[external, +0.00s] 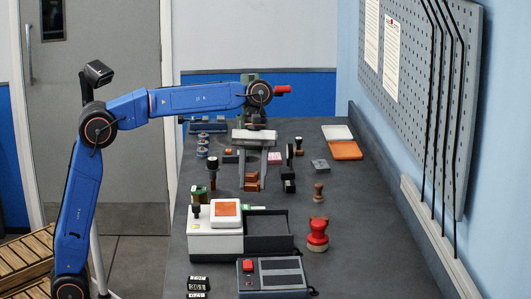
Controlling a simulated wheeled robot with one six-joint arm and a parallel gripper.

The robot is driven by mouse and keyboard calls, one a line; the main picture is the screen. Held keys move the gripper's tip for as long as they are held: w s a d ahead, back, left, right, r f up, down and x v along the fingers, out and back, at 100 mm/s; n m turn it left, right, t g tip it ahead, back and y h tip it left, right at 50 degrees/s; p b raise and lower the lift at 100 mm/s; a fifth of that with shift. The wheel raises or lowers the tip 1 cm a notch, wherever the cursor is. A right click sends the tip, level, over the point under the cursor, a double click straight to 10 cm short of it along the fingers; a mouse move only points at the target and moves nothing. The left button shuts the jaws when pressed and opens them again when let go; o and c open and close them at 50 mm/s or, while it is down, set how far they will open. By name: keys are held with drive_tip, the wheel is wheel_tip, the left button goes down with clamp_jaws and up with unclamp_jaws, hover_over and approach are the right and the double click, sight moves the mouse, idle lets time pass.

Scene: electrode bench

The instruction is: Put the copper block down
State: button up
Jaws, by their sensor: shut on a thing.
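My gripper (252,179) points down over the middle of the bench (350,230). Its two fingers are shut on the copper block (252,183), a small orange-brown piece low between the fingertips. The block looks to be at or just above the bench top; I cannot tell whether it touches. The fingers partly hide it, and it may be more than one piece stacked.
A white-and-dark device (215,240) with an orange-topped white pad (226,208) stands in front. A red stamp (317,234), a wooden stamp (318,192) and a grey block (320,166) stand right. A pegboard (425,90) hangs on the right wall.

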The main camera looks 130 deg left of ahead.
wheel_tip(320, 180, up, 6)
drive_tip(key=w+a+n+t+y, duration=0.2)
drive_tip(key=a+n, duration=0.6)
drive_tip(key=a, duration=1)
drive_tip(key=n+y, duration=0.3)
drive_tip(key=n, duration=0.4)
hover_over(325, 164)
drive_tip(key=s+d, duration=0.1)
drive_tip(key=d, duration=0.1)
drive_tip(key=f, duration=0.2)
drive_tip(key=shift+s+a+f, duration=0.15)
drive_tip(key=shift+a+f, duration=0.05)
drive_tip(key=shift+f, duration=0.2)
drive_tip(key=shift+s+a+f+n, duration=0.1)
drive_tip(key=shift+a+f+n, duration=0.1)
drive_tip(key=shift+a+n, duration=0.15)
drive_tip(key=shift+f, duration=2.4)
drive_tip(key=shift+f, duration=0.1)
drive_tip(key=o, duration=1.3)
drive_tip(key=shift+g, duration=0.3)
